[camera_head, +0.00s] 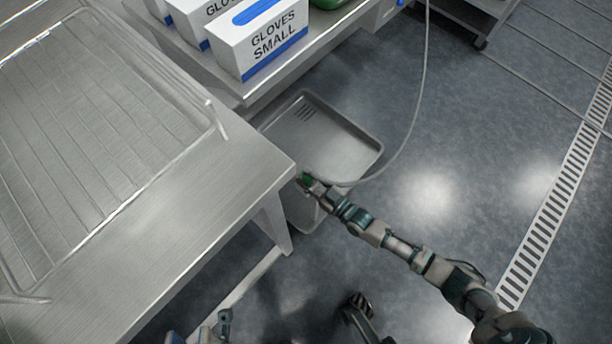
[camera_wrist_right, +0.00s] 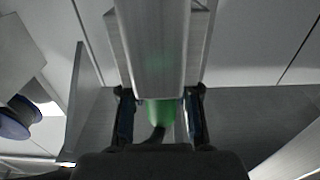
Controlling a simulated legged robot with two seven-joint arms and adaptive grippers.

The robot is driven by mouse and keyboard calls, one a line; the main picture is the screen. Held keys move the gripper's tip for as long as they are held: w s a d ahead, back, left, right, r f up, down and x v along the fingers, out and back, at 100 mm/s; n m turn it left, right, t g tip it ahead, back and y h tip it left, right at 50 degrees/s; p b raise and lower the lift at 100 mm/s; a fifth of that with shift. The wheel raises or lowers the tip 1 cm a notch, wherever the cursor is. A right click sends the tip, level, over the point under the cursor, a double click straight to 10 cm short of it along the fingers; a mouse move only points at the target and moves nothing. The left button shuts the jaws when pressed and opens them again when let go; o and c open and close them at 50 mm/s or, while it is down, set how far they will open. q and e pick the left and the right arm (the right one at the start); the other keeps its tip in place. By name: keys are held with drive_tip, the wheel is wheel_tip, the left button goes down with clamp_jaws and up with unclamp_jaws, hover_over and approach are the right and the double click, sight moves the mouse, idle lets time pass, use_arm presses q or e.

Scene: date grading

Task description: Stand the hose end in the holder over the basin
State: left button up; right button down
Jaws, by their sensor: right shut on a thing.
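My right gripper (camera_head: 308,184) is at the near left edge of the grey basin (camera_head: 345,172), close to the steel table's corner. In the right wrist view, my right gripper (camera_wrist_right: 160,108) is shut on the green hose end (camera_wrist_right: 161,113), with a finger on each side.
A steel table (camera_head: 215,185) with a wire rack (camera_head: 90,130) fills the left. Glove boxes (camera_head: 262,40) stand on a steel bench behind. The pale hose (camera_head: 418,110) hangs in a curve right of the basin. Open floor with a drain grate (camera_head: 560,185) lies to the right.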

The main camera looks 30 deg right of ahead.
drive_tip(key=shift+f, duration=0.25)
drive_tip(key=c, duration=0.7)
unclamp_jaws()
drive_tip(key=shift+c, duration=0.2)
drive_tip(key=v, duration=1.2)
